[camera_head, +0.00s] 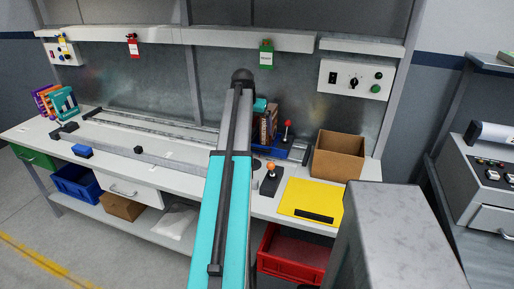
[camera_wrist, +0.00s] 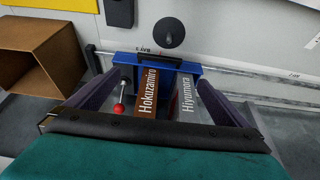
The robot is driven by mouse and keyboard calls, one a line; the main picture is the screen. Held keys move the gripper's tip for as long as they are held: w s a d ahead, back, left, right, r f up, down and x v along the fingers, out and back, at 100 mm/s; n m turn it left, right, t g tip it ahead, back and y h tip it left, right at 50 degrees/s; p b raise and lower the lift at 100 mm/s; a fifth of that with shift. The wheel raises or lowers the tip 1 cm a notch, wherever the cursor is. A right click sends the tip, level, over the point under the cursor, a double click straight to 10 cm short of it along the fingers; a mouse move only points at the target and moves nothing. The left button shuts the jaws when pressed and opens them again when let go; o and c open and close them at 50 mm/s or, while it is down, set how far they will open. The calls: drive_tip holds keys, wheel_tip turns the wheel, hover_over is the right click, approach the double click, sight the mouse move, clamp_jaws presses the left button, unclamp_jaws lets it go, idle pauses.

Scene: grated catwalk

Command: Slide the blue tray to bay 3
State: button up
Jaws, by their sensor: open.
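The blue tray (camera_head: 297,154) sits on the rail track at the right part of the bench, partly hidden by my arm. In the wrist view the tray (camera_wrist: 183,67) holds upright books, among them a brown one (camera_wrist: 149,92) and a grey one (camera_wrist: 187,100). A small upside-down label (camera_wrist: 143,50) lies by its edge; it may read bay 3, but is too small to be sure. My gripper (camera_wrist: 160,78) is open, its dark fingers on either side of the books. Whether the fingers touch anything is not clear. My arm hides the gripper in the head view.
A red-knobbed lever (camera_head: 287,125) stands by the tray. An open cardboard box (camera_head: 340,156) and a yellow pad (camera_head: 312,199) are at right, an orange-knobbed stick (camera_head: 271,178) in front. The track (camera_head: 150,126) runs clear leftward; bright books (camera_head: 57,102) stand at the far left.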

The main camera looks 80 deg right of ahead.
sight(258, 149)
drive_tip(key=shift+f, duration=0.1)
drive_tip(key=shift+p+x, duration=1.25)
drive_tip(key=shift+x, duration=5.6)
drive_tip(key=c, duration=1.2)
